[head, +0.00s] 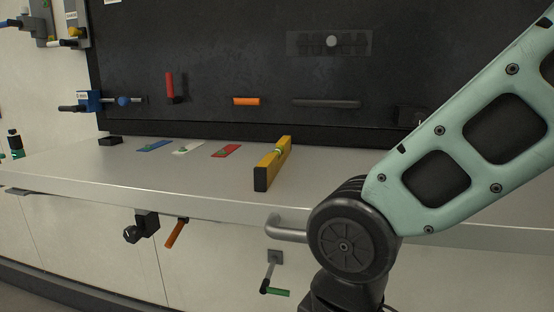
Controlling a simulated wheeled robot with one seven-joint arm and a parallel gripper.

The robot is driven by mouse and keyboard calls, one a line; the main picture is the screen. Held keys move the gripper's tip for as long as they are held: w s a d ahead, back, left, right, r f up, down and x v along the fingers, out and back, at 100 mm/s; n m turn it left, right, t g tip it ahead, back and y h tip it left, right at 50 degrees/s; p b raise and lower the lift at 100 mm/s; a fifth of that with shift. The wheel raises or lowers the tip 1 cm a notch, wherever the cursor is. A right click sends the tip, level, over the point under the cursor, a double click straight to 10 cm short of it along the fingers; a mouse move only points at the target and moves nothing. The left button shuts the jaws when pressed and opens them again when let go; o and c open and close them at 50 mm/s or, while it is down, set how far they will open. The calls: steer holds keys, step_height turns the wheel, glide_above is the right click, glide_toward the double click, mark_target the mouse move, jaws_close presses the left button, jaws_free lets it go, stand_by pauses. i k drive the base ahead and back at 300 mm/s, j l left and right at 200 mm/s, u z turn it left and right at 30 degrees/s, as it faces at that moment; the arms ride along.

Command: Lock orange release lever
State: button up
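An orange lever (176,233) hangs below the front edge of the grey bench. It slants down and to the left from a small dark mount. A second orange handle (246,101) lies level on the dark back panel above the bench. I cannot tell from the picture which of the two is the release lever. My gripper is out of view; only my pale green arm link and a dark joint show at the right, to the right of both orange parts.
A black knob (141,228) sits just left of the hanging lever, and a green-handled crank (273,286) is lower right. A grey bar handle (287,229) juts out near my arm. A yellow level (272,164) stands on the bench (110,178). A red lever (170,86) is on the panel.

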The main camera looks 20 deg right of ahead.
mark_target(178, 230)
steer(key=i+j+u, duration=0.1)
steer(key=j+u, duration=0.15)
steer(key=i+j+u, duration=0.25)
steer(key=j, duration=0.15)
steer(key=j+u, duration=0.25)
steer(key=i+j, duration=0.05)
